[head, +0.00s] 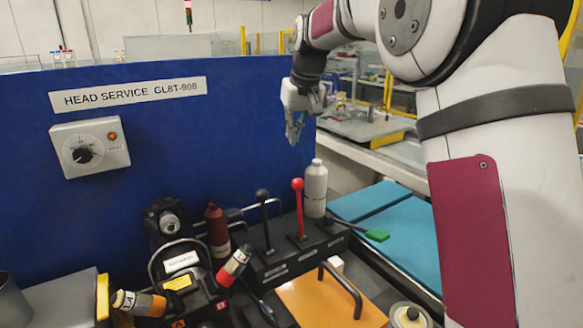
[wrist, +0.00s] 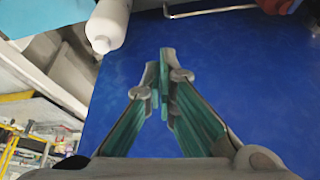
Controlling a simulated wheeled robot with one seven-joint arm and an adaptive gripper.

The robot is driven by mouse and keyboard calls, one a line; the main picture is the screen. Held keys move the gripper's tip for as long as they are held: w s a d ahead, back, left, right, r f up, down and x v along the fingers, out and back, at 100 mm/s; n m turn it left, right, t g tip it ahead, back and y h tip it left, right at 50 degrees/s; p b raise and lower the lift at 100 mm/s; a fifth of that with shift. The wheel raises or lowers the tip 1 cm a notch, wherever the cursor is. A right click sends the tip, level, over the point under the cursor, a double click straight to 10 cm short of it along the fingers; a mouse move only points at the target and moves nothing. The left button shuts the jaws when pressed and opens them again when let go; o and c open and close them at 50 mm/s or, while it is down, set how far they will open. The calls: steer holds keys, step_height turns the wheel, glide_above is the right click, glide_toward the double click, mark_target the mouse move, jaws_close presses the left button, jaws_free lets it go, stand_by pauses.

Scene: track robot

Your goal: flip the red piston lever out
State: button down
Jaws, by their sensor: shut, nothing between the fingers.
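The red piston lever (head: 299,210) has a red ball knob and a red shaft. It stands nearly upright on a black block in the head view, beside a black-knobbed lever (head: 263,218) to its left. My gripper (head: 293,140) hangs above the red lever, clearly apart from it, in front of the blue panel's right end. Its fingers are shut and empty, and they also show in the wrist view (wrist: 166,55). At the top right of the wrist view is a cut-off red thing (wrist: 277,5); I cannot tell whether it is the lever.
A white bottle (head: 315,188) stands just right of the red lever and shows in the wrist view (wrist: 108,25). A green-handled lever (head: 376,235) sticks out to the right. The blue panel (head: 170,140) rises behind. An orange plate (head: 330,303) with a black handle lies in front.

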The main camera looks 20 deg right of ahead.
stand_by(0.3)
step_height(320, 180, down, 9)
steer(key=p, duration=0.2)
steer(key=shift+s+f+p, duration=0.15)
steer(key=shift+f+p, duration=0.05)
steer(key=shift+p, duration=0.1)
stand_by(0.5)
